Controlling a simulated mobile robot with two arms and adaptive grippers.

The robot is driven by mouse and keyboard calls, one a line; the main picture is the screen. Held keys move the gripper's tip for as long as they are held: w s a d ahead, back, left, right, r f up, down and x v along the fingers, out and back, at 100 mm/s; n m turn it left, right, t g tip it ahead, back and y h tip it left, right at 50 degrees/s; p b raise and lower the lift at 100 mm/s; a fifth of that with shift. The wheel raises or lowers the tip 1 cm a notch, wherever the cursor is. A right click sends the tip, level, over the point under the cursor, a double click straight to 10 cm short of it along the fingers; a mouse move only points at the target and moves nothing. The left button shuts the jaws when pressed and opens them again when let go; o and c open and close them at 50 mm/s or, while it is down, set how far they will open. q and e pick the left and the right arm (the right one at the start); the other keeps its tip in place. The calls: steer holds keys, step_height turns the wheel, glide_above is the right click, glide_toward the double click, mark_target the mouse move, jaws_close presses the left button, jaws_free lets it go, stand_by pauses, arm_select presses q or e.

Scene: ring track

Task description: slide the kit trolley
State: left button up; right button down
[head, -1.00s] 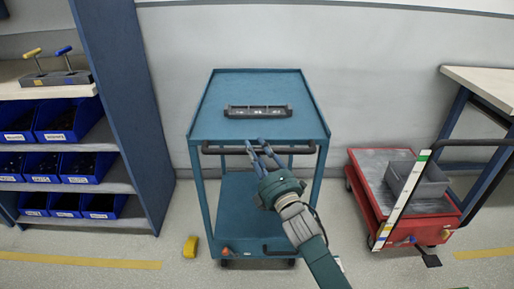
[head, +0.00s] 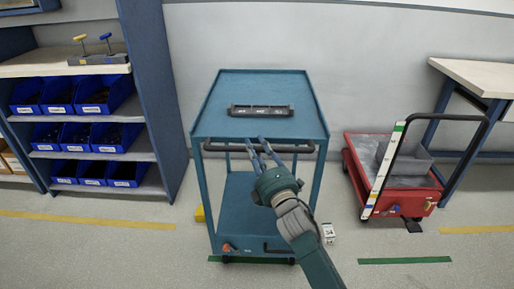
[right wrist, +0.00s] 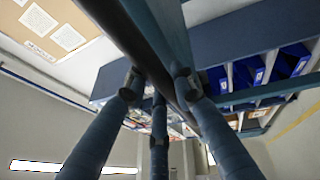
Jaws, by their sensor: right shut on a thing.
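The kit trolley (head: 222,95) is a teal two-shelf cart in the middle of the head view, with a dark slotted holder (head: 260,110) on its top. Its dark handle bar (head: 223,147) runs across the near edge. My right gripper (head: 258,144) is shut on this bar near its middle. The right wrist view shows the fingers (right wrist: 160,88) around the dark bar (right wrist: 130,38). My left gripper is not in view.
A shelf rack with blue bins (head: 92,97) stands at left. A red cart (head: 400,202) and a workbench (head: 470,78) stand at right. A yellow object (head: 199,213) lies behind the trolley's left side. Green floor strips (head: 405,261) lie in front, with clear floor around them.

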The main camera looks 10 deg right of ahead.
steer(key=shift+s, duration=0.2)
steer(key=c, duration=1.4)
jaws_free()
steer(key=shift+s+f, duration=0.1)
steer(key=v, duration=1.1)
steer(key=shift+s, duration=0.35)
steer(key=shift+d+f, duration=0.1)
steer(key=shift+f, duration=0.05)
